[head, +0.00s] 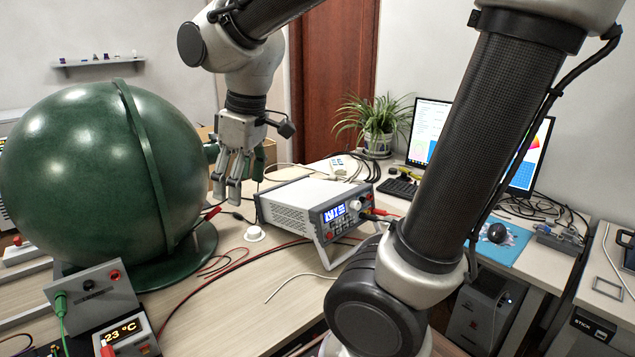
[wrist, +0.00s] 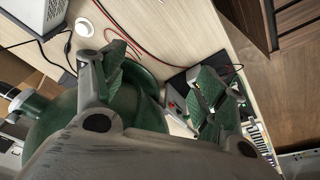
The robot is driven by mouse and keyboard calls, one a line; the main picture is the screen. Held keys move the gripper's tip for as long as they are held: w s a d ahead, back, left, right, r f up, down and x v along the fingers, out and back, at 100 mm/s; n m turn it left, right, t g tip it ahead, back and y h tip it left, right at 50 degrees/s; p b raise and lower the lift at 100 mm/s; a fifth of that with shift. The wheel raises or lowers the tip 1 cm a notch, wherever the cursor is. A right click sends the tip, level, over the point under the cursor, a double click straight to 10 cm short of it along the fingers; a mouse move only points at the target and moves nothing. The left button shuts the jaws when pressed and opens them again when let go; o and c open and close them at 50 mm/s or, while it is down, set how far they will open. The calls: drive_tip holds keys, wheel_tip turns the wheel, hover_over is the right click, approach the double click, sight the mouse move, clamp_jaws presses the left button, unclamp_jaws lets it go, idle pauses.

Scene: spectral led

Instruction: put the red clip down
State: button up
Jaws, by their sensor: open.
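A small red clip (head: 212,212) shows in the head view just below and left of my gripper's fingertips, beside the lower right of the big green sphere (head: 95,185). I cannot tell whether it touches the table. My gripper (head: 229,195) points down beside the sphere, open, with nothing visible between its fingers. In the wrist view the fingers of my gripper (wrist: 162,75) are spread apart over the green sphere (wrist: 75,125) and its round base. I cannot make out the red clip in the wrist view.
A bench power supply (head: 315,212) with red leads stands right of my gripper. A white round knob-like piece (head: 255,233) lies in front. Red and black cables cross the wooden table (head: 240,290). A 23 °C display box (head: 128,335) is at the front left.

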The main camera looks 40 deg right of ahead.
drive_tip(key=s+d+m+t+h, duration=0.1)
drive_tip(key=s+d+m+t, duration=0.1)
drive_tip(key=s+d+m, duration=0.5)
drive_tip(key=s+d, duration=0.3)
drive_tip(key=d, duration=0.2)
drive_tip(key=shift+s+d, duration=0.2)
drive_tip(key=shift+s, duration=0.2)
